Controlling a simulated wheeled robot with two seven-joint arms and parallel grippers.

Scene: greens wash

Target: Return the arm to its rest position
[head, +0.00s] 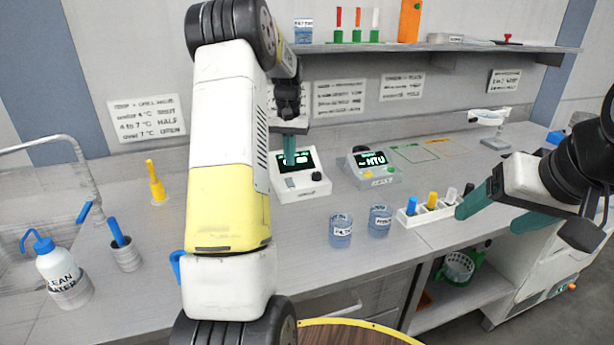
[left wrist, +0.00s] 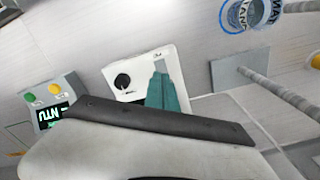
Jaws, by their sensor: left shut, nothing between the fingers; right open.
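My left arm comes up the left middle of the head view. Its gripper (head: 289,158) has teal fingers shut together with nothing between them, pointing down over the white instrument with a dark display (head: 301,187). In the left wrist view the teal fingers (left wrist: 166,92) show in front of that instrument's white face (left wrist: 138,78). I cannot tell whether the fingertips touch it. My right gripper (head: 497,213) is open and empty, with its teal fingers apart, near the front right of the counter by the white rack.
The grey NTU meter (head: 373,168) stands right of the white instrument. Two labelled beakers (head: 341,231) (head: 380,221) and a white rack (head: 428,213) stand near the front edge. A wash bottle (head: 58,262) is at left. A shelf (head: 430,47) spans above; a round brown surface (head: 345,335) is below.

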